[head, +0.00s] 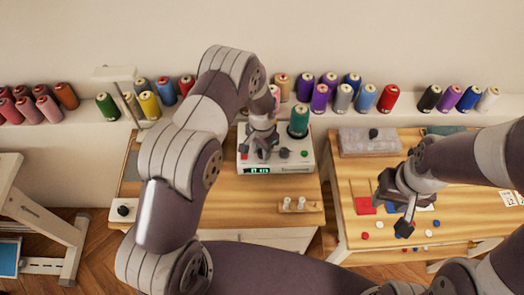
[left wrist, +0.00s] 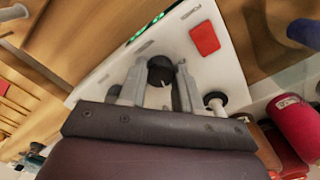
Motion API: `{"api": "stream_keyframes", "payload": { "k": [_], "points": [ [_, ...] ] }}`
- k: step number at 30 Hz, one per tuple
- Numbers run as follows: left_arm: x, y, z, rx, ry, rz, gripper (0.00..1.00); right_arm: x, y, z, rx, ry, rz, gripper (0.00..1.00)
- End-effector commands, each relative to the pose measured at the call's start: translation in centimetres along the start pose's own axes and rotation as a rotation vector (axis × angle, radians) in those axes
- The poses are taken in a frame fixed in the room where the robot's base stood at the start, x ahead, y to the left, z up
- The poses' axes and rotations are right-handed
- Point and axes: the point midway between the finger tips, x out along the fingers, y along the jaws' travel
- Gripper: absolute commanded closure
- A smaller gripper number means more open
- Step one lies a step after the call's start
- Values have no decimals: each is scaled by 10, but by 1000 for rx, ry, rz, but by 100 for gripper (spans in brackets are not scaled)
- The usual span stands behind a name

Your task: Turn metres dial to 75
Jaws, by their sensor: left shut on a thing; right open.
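The white winding machine (head: 247,166) stands on the left wooden table, with a lit green display (head: 257,170) on its front; I cannot read the digits surely. My left gripper (head: 262,152) points down over its panel. In the left wrist view, its fingers (left wrist: 158,88) are shut on a black round dial (left wrist: 160,70) with a pale pointer mark. The dial's label is not readable, and in the head view the gripper mostly hides the dial. My right gripper (head: 404,214) is open and empty over the right table.
A red button (left wrist: 204,38) lies beside the gripped dial. Another black knob (head: 284,153), a green button (head: 304,154) and a teal thread cone (head: 299,121) are on the machine's right. Several thread spools line the shelf behind. A bobbin stand (head: 300,207) sits in front.

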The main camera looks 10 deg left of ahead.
Motion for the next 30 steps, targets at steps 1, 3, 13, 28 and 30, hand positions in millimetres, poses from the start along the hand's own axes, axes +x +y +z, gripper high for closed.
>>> {"api": "stream_keyframes", "payload": {
  "k": [1,3,13,28,30],
  "points": [
    [0,-1,-3,24,8,-3,97,3,0,0,0,0,0,57],
    [0,-1,-3,59,8,-4,97,4,0,0,0,0,0,57],
    [-2,-1,-3,150,9,-5,97,8,0,1,0,0,0,57],
    [-2,-1,-4,159,9,-5,57,8,0,1,0,0,0,57],
    [-2,-1,-3,159,8,-4,41,8,0,1,0,0,0,57]
  ]
}}
